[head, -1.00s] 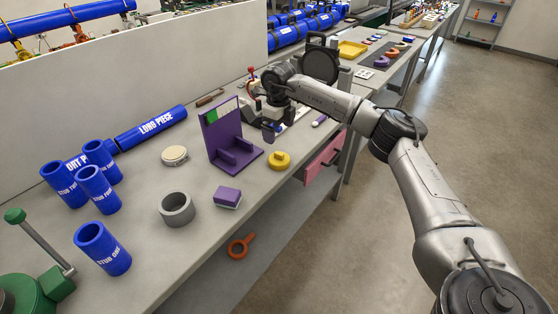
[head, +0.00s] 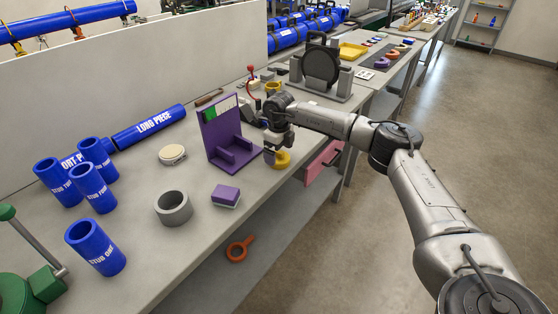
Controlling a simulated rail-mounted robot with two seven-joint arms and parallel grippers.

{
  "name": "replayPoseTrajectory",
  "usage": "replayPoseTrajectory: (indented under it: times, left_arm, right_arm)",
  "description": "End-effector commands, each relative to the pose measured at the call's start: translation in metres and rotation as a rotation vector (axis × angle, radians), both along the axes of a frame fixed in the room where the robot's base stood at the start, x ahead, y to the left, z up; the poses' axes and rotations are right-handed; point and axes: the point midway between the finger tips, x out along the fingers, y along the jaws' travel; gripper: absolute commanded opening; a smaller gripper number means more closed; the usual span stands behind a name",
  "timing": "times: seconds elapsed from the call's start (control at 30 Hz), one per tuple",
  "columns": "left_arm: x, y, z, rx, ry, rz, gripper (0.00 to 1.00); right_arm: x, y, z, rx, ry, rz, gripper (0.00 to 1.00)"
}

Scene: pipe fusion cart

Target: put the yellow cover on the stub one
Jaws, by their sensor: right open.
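The yellow cover (head: 283,160) lies on the workbench near its front edge, right of the purple stand. My right gripper (head: 274,154) is open just above and beside the cover, hiding part of it. I cannot tell whether the fingers touch it. The blue stub one (head: 96,248) stands upright at the lower left of the bench, its open end up. Its label reads STUB ONE. My left gripper is out of view.
A purple stand (head: 222,130), a grey ring (head: 173,207) and a purple-and-white block (head: 226,196) lie between the cover and stub one. Other blue stubs (head: 93,188) stand behind stub one. A green lever (head: 35,245) is at the left.

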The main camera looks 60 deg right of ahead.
Motion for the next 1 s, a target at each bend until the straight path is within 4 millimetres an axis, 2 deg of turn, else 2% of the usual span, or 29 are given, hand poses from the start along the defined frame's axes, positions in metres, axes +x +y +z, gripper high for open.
replayPoseTrajectory:
  times: [0.1, 0.3, 0.77, 1.0]
  left_arm:
    - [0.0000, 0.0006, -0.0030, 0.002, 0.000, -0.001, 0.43]
    - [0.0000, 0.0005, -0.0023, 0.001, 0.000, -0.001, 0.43]
    - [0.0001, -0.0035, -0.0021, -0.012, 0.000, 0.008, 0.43]
    - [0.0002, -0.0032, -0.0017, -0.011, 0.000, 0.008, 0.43]
  right_arm:
    - [-0.0001, 0.0000, -0.0086, 0.000, -0.001, 0.000, 1.00]
    - [-0.0001, 0.0000, -0.0080, 0.001, -0.001, 0.000, 0.99]
    - [-0.0001, 0.0000, -0.0078, 0.001, -0.001, -0.001, 0.55]
    - [-0.0001, -0.0001, -0.0069, 0.001, -0.002, -0.001, 0.55]
